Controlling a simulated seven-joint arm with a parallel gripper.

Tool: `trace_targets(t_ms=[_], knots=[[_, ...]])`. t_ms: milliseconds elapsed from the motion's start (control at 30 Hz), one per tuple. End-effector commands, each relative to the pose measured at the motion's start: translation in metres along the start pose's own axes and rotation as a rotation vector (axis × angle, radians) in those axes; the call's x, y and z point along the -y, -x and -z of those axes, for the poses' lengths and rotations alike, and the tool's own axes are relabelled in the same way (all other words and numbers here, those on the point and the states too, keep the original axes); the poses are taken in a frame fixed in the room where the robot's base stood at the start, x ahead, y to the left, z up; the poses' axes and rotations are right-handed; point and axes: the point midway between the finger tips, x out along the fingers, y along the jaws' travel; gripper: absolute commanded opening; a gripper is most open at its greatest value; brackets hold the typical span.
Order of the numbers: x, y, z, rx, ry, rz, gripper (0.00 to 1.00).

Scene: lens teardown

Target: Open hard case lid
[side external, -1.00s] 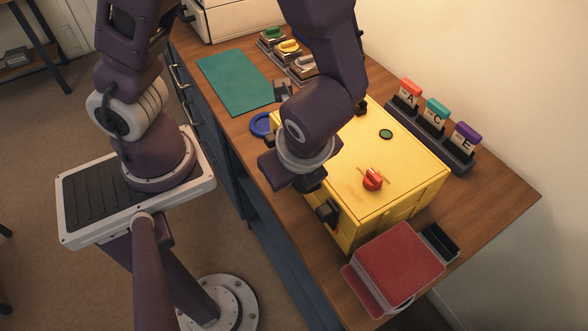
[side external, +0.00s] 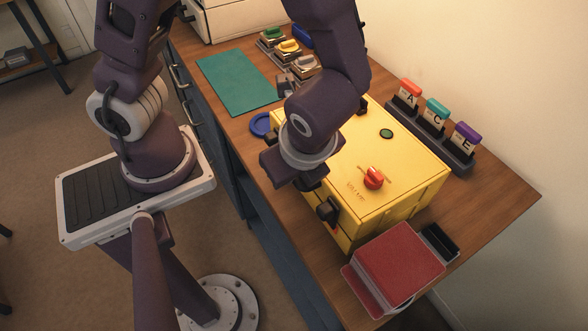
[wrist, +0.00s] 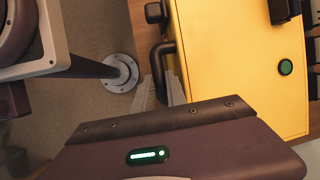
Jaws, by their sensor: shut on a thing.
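The yellow hard case (side external: 400,160) stands on the wooden bench with its lid down, a green button (side external: 386,134) and a red knob (side external: 373,178) on top. My gripper (side external: 322,203) is at the case's front side, mostly hidden behind my own wrist in the side view. In the wrist view the case (wrist: 235,65) fills the upper right, and my gripper (wrist: 160,92) has its fingers at a black bar handle (wrist: 156,62) on the case's edge. The fingers are shut on this handle. The exact contact is partly hidden by the gripper body.
A red-covered box (side external: 398,262) sits close in front of the case, with a small black holder (side external: 438,242) beside it. A rack of lettered tags (side external: 432,125) stands behind the case. A green mat (side external: 236,82) and a blue ring (side external: 262,124) lie to the left.

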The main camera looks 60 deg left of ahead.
Motion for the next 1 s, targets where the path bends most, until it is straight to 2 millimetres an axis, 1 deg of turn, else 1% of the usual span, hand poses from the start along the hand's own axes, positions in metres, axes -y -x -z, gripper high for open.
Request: trace_targets(t_ms=[167,367,533,700,833,1000], knots=[[0.01,0.017,-0.006,-0.002,-0.02,-0.066,0.0],[0.033,0.05,-0.019,0.002,-0.078,-0.21,0.0],[0.061,0.079,-0.03,0.006,-0.142,-0.353,0.0],[0.094,0.104,-0.04,0.008,-0.141,-0.343,0.0],[0.121,0.118,-0.045,0.008,-0.141,-0.34,0.0],[0.155,0.13,-0.049,0.011,-0.141,-0.336,0.0]])
